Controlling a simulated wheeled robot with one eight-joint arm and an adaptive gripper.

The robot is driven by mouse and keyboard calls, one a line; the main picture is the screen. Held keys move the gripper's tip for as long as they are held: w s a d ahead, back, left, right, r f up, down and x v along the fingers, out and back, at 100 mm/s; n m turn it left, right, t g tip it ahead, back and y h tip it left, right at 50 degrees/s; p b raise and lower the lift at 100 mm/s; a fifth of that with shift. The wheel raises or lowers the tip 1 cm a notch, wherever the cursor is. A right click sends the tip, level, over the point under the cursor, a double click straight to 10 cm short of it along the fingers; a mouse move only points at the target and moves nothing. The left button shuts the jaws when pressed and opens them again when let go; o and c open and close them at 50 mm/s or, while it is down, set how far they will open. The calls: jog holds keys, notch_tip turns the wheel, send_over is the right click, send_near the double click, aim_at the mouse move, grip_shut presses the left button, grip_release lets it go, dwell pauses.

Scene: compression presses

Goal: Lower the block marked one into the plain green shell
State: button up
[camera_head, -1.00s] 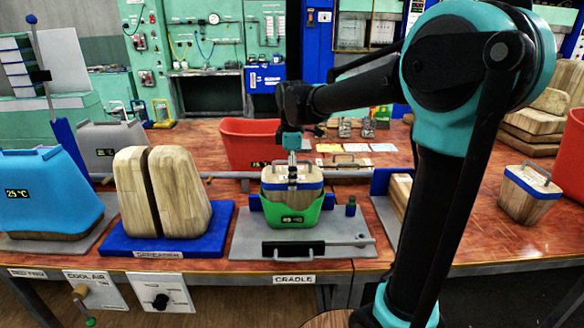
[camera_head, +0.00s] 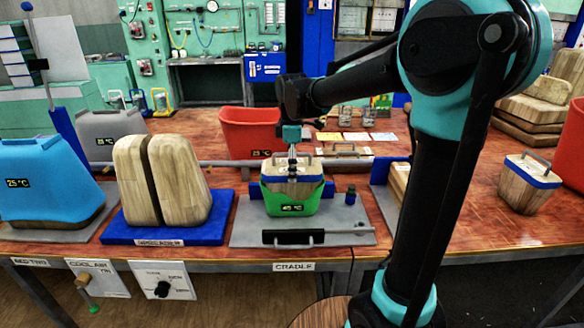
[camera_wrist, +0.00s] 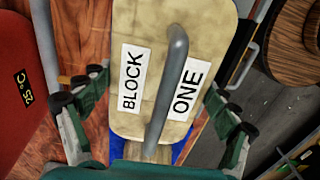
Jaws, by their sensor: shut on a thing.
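Block one (camera_wrist: 136,90) is pale wood with a blue band and a grey bar handle; its labels read BLOCK and ONE in the wrist view. In the head view, the block (camera_head: 277,162) sits upright with its lower part hidden inside the green shell (camera_head: 269,202). The shell stands on the grey cradle plate (camera_head: 247,222), and its display seems to read 45 °C. My gripper (camera_head: 292,163) is above the block, shut on its handle. The wrist view shows my finger links on both sides of the block. How deep the block sits is hidden by the shell wall.
A red shell (camera_head: 246,130) stands behind the cradle. On the left are a wooden two-part form (camera_head: 185,180) on a blue base and a blue shell (camera_head: 40,180). A black clamp bar (camera_head: 290,237) lies in front. Another handled block (camera_head: 527,185) stands at right.

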jog(key=shift+f, duration=0.45)
jog(key=o, duration=1.7)
jog(key=shift+r, duration=0.15)
notch_tip(320, 180, up, 12)
jog(key=shift+f, duration=0.1)
